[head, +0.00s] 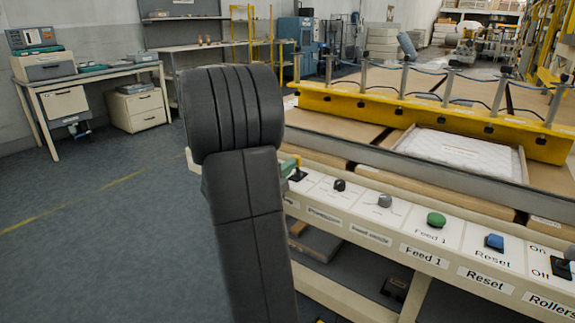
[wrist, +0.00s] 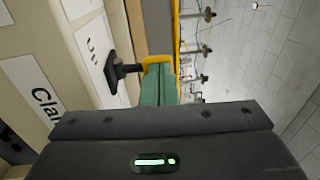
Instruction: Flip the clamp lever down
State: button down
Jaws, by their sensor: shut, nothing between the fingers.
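The clamp lever is a small black T-shaped handle (wrist: 122,72) standing out from a white panel plate in the wrist view. A plate reading "Up" (wrist: 91,62) lies beside it, and a label starting "Cla" (wrist: 32,88) is on the panel front. In the head view the black lever (head: 298,174) shows at the left end of the panel, partly behind my arm. My gripper (wrist: 154,62), with green fingers and yellow tips, is shut and empty right beside the lever's outer end. I cannot tell whether they touch. In the head view only a bit of my gripper (head: 290,164) shows.
The panel also carries a black knob (head: 339,185), a grey knob (head: 385,200), a green button (head: 436,220), a blue button (head: 494,242) and a black On/Off switch (head: 561,266). Behind it is a yellow rail (head: 420,114) with posts. Open floor (head: 100,220) lies left.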

aim_at(295, 157)
jog(key=r+g+p, duration=0.1)
jog(key=p, duration=0.2)
jog(key=w+r+g+y+p, duration=0.1)
jog(key=p, duration=0.1)
jog(key=shift+d+r+y+p, duration=0.1)
jog(key=shift+d+y+p, duration=0.2)
jog(key=shift+d+p, duration=0.1)
jog(key=shift+w+d+g+y+p, duration=0.25)
jog(key=shift+g+y+p, duration=0.25)
jog(key=shift+p, duration=0.7)
jog(key=shift+w+g+p, duration=0.2)
jog(key=shift+g+p, duration=0.2)
jog(key=shift+p, duration=0.15)
jog(key=shift+w+d+f, duration=0.1)
jog(key=shift+w+f, duration=0.05)
jog(key=shift+f, duration=0.05)
jog(key=shift+w+d+p, duration=0.1)
jog(key=shift+p, duration=0.2)
jog(key=shift+r, duration=0.1)
